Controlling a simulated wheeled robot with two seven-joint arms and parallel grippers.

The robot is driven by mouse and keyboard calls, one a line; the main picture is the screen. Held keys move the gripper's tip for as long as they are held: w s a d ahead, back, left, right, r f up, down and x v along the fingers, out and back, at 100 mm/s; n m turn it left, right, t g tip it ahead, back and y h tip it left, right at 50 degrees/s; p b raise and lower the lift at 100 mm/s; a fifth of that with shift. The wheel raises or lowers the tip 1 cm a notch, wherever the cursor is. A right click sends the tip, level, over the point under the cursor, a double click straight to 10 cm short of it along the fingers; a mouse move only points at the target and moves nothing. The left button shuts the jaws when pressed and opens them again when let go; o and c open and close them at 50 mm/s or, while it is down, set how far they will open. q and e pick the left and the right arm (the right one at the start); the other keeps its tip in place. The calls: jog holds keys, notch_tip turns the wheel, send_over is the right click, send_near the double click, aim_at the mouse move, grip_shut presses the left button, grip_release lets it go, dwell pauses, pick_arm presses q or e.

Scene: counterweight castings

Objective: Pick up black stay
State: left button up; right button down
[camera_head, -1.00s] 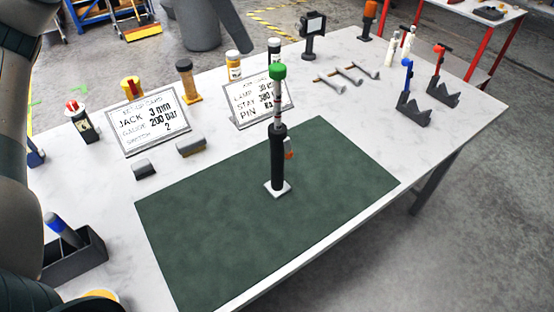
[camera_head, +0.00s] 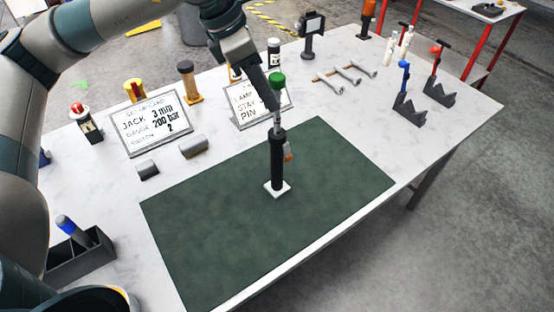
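A black upright cylinder (camera_head: 277,165) with a thin shaft, a green knob (camera_head: 277,80) and a small orange side part stands on a white square foot on the green mat (camera_head: 220,235). Which thing is the black stay is not certain; this cylinder is the most prominent black one. My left gripper (camera_head: 270,98) reaches in from the upper left, its dark fingers pointing down beside the knob and shaft. Contact and the gap between the fingers cannot be made out. My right gripper is not in view.
Two white cards (camera_head: 150,125) (camera_head: 258,103) stand behind the mat. Several capped containers line the back. Dark notched stands (camera_head: 408,112) with blue- and red-topped pieces, and silver rods (camera_head: 345,73), are at right. A dark bin (camera_head: 85,262) is at left. The mat's right side is clear.

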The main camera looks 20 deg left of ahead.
aim_at(276, 132)
pick_arm(q)
jog(key=shift+d+f, duration=0.1)
jog(key=shift+f, duration=0.2)
jog(key=p+x, duration=0.1)
jog(key=x, duration=0.1)
jog(key=p+x, duration=0.2)
jog(key=shift+w+f+p, duration=0.2)
jog(key=shift+w+p, duration=0.1)
jog(key=shift+w+d+f, duration=0.1)
jog(key=shift+d+f, duration=0.05)
jog(key=shift+f, duration=0.2)
jog(key=shift+c, duration=0.3)
grip_shut()
